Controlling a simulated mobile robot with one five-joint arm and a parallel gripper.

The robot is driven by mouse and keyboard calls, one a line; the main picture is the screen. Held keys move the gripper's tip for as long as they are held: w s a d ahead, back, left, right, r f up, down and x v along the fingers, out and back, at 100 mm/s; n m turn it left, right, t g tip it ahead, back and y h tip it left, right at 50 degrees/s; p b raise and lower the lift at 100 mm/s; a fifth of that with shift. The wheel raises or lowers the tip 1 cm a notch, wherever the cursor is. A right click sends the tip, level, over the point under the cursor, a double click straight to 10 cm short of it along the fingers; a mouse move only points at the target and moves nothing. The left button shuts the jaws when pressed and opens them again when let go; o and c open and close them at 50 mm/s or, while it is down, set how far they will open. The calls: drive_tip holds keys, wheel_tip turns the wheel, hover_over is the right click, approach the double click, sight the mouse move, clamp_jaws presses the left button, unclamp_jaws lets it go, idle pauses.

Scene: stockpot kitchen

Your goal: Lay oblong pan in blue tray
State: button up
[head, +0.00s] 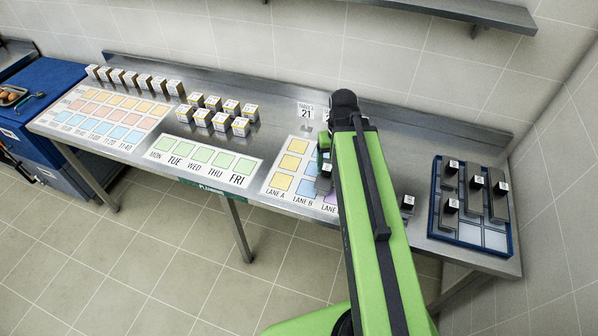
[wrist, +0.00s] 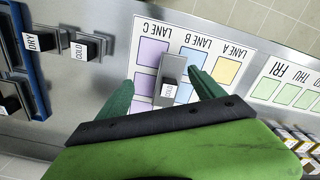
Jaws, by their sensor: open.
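An oblong grey pan (wrist: 165,66) with a black knob and a white label lies on the lane card, over the Lane B and Lane C squares. It lies between the two green fingers of my gripper (wrist: 158,68), which are open and apart from it. In the head view my arm hides most of this pan, and only a small dark part with its label (head: 324,184) shows beside the gripper. The blue tray (head: 434,222) stands at the table's right end with several dark pans in it. It also shows at the left of the wrist view (wrist: 38,98).
Another knobbed pan, labelled COLD (wrist: 82,50), stands on the bare steel between the lane card (head: 272,187) and the tray; its knob (head: 408,202) shows beside my arm. Small boxes (head: 222,121) and two more cards lie to the left. A wall backs the table.

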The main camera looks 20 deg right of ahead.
drive_tip(key=a+n, duration=0.2)
drive_tip(key=a, duration=1.2)
drive_tip(key=shift+w, duration=0.25)
drive_tip(key=shift+a+f, duration=0.1)
